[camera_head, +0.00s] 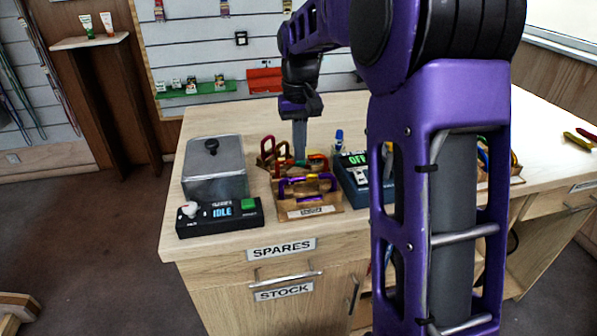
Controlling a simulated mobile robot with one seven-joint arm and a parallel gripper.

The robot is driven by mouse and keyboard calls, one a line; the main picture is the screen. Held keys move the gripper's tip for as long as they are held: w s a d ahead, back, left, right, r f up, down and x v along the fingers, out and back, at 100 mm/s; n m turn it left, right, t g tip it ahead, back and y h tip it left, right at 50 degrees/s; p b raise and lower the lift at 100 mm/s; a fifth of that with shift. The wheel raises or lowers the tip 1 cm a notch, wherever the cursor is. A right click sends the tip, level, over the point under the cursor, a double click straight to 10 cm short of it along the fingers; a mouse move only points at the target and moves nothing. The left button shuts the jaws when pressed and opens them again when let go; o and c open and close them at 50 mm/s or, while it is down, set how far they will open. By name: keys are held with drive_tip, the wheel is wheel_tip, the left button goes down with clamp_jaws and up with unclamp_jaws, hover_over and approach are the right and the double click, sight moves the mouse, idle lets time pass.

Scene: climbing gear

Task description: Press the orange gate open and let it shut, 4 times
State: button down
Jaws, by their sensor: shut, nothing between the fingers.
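A wooden rack (310,208) on the counter holds several coloured carabiners. A purple carabiner (290,188) is at its front, with a small yellow-orange part at its top. Behind it is a red carabiner with green and orange parts (318,162), and a dark red one (267,146) stands at the back left. I cannot tell for sure which small part is the orange gate. My gripper (300,156) points down, shut and empty, with its tips over the back part of the rack. Whether the tips touch a carabiner is not clear.
A grey lidded metal box (215,167) and a black control box (220,216) reading IDLE stand left of the rack. A dark blue device (353,182) with a lit display stands close on its right.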

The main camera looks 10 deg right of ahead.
drive_tip(key=shift+r+p, duration=3.3)
drive_tip(key=shift+r, duration=0.15)
drive_tip(key=shift+r, duration=0.1)
drive_tip(key=shift+f+b, duration=0.75)
drive_tip(key=shift+f, duration=1.5)
drive_tip(key=shift+f, duration=0.45)
drive_tip(key=shift+f+b, duration=0.55)
drive_tip(key=shift+f, duration=0.45)
wheel_tip(320, 180, up, 6)
drive_tip(key=p, duration=0.4)
drive_tip(key=shift+f+p, duration=0.25)
drive_tip(key=shift+p, duration=0.1)
drive_tip(key=shift+r, duration=0.85)
